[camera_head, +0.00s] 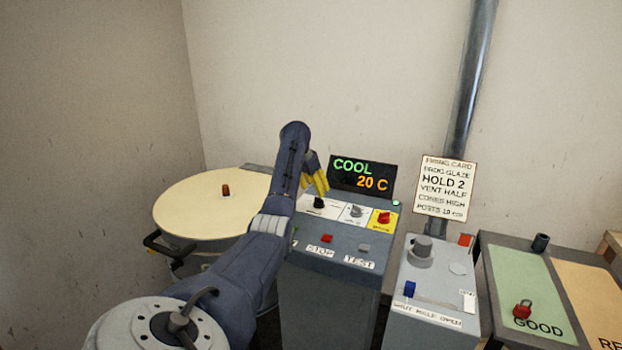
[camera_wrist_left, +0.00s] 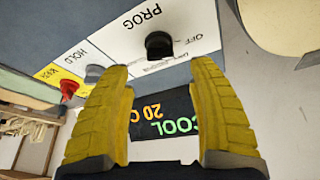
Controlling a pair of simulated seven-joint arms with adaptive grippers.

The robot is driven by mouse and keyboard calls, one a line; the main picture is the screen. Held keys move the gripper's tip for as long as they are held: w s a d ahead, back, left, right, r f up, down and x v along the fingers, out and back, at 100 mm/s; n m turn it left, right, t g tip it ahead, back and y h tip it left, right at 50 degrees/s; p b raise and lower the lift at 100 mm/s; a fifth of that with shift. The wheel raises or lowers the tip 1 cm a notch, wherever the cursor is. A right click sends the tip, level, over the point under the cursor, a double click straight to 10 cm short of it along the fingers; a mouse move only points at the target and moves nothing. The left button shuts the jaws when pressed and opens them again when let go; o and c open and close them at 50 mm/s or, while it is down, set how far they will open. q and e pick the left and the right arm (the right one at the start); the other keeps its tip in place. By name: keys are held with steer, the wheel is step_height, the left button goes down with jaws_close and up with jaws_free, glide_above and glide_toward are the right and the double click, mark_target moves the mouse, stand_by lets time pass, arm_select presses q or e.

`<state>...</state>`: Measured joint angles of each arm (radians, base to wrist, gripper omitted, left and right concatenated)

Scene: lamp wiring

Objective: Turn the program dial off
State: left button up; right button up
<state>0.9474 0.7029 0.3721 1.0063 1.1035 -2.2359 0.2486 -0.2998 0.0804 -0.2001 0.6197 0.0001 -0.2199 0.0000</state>
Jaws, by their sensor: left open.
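The black program dial (camera_wrist_left: 158,45) sits on a white panel marked PROG in the left wrist view. Lettering beside it includes OFF; the rest is too small to read. Which mark the dial points to I cannot tell. It also shows in the head view (camera_head: 319,203), just below the yellow fingertips. My left gripper (camera_head: 317,178) is open above the control box, its fingers spread to either side of the dial in the left wrist view (camera_wrist_left: 160,68), apart from it. My right gripper is not in view.
A grey HOLD knob (camera_head: 355,211) and a red knob (camera_head: 384,217) sit right of the dial. The display (camera_head: 362,178) reading COOL 20 C stands behind. A round cream lid (camera_head: 200,205) is left; a grey box (camera_head: 430,285) with a slider stands right.

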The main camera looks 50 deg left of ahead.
arm_select(q)
steer(key=shift+v, duration=2.65)
steer(key=shift+w+d, duration=0.1)
steer(key=shift+w, duration=0.05)
